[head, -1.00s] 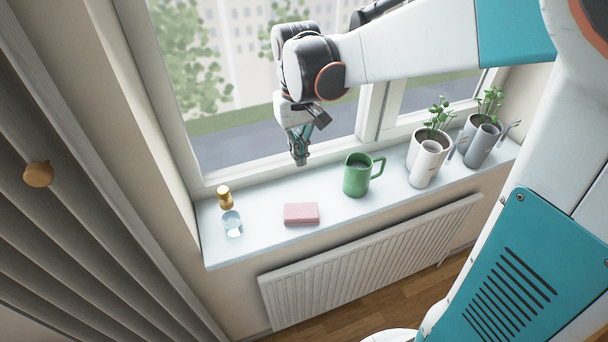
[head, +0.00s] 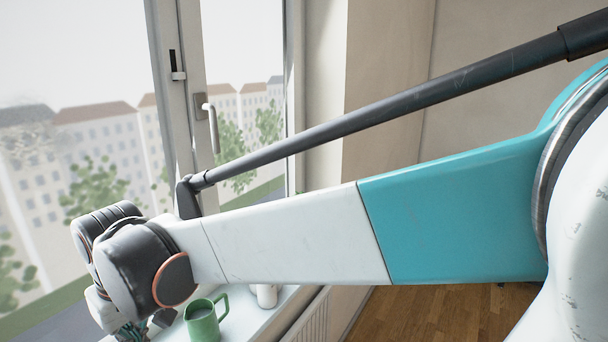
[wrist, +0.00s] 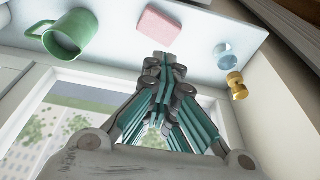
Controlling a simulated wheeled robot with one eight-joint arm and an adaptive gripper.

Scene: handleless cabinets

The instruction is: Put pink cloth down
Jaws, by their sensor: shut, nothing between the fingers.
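The pink cloth (wrist: 158,26) is a folded, flat block lying on the pale windowsill (wrist: 112,50) in the wrist view. It is out of the head view now. My gripper (wrist: 165,62) is shut and empty, with its fingertips pointing toward the sill near the cloth. The fingertips look apart from the cloth. In the head view, my gripper (head: 130,332) is at the lower left, partly cut off by the frame edge.
A green mug (wrist: 70,34) stands on one side of the cloth and also shows in the head view (head: 204,320). A clear glass (wrist: 223,53) and a small gold object (wrist: 237,86) stand on the other side. The window (head: 215,120) is close behind.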

